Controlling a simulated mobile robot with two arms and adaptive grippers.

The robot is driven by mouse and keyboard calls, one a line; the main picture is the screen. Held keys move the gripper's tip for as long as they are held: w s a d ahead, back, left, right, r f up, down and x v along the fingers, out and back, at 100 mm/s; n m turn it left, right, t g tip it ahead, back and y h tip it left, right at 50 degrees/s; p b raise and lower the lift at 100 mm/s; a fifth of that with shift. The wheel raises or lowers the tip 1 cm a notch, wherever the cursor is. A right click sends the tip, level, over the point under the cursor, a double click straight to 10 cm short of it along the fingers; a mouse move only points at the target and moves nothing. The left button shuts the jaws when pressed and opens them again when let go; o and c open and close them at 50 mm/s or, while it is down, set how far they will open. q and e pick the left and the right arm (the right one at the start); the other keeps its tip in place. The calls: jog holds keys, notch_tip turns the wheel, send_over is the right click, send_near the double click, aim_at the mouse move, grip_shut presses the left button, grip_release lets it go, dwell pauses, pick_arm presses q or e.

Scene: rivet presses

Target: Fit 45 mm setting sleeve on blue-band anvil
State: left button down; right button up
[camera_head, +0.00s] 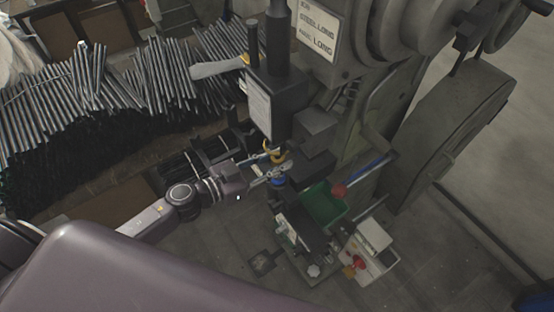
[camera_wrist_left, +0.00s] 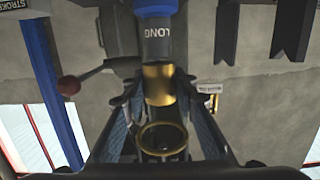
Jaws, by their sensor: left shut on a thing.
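My left gripper (camera_head: 264,177) reaches in from the left to the working gap of the press. In the left wrist view its two fingers (camera_wrist_left: 162,125) are shut on a hollow setting sleeve (camera_wrist_left: 162,151) with a gold rim and dark inside. The blue-band anvil (camera_wrist_left: 156,48) appears just beyond, with a grey body marked LONG and a brass end (camera_wrist_left: 158,84). In the picture the brass end sits just above the sleeve's rim; I cannot tell whether they touch. In the head view the blue band (camera_head: 278,181) shows beside the fingertips. My right gripper is not in view.
The grey press (camera_head: 350,110) stands close behind the gripper. A red-knobbed lever (camera_head: 338,191) and a green bin (camera_head: 322,206) are to the right. A control box (camera_head: 372,246) with a red button is lower right. Many metal rods (camera_head: 165,75) lie at the upper left.

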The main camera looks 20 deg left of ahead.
pick_arm(q)
jog(key=c, duration=1.5)
grip_release()
jog(key=shift+o, duration=0.2)
jog(key=shift+s, duration=0.1)
jog(key=v, duration=1.2)
